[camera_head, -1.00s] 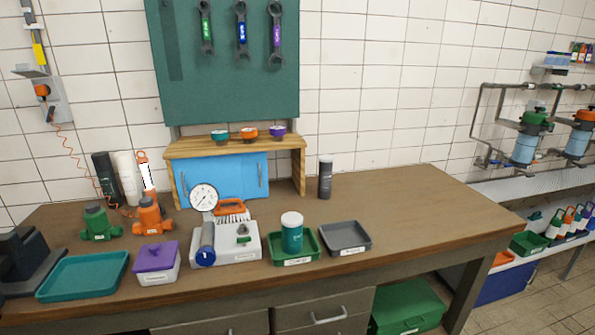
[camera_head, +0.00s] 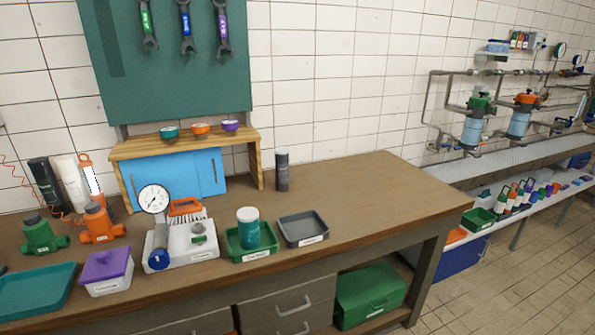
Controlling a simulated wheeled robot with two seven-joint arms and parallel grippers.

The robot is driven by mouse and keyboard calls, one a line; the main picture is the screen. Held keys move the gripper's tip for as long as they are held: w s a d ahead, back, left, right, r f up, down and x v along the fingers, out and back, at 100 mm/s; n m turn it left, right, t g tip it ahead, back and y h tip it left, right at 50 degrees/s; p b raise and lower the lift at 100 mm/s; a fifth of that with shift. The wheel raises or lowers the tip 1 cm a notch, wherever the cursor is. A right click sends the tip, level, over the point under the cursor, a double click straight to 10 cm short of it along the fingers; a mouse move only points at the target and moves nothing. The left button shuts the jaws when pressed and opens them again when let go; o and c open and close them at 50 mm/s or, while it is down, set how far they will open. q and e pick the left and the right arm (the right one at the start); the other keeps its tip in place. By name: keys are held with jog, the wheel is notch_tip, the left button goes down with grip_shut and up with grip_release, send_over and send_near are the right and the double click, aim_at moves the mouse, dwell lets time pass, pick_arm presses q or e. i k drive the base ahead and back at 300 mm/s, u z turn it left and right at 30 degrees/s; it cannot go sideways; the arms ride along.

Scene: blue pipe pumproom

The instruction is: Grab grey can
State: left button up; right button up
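A dark grey can (camera_head: 282,171) stands upright at the back of the wooden workbench (camera_head: 350,195), just right of the small wooden shelf. Another dark grey cylinder (camera_head: 46,185) stands at the back left beside a white one. Neither of my grippers shows in the head view.
A grey tray (camera_head: 303,230) and a green tray (camera_head: 235,252) holding a teal jar (camera_head: 248,228) sit in front of the can. A gauge device (camera_head: 180,240) and a wooden shelf (camera_head: 188,142) are to the left. The bench's right part is clear.

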aim_at(281, 154)
jog(key=z, duration=2)
jog(key=i, duration=1.95)
jog(key=u, duration=1.95)
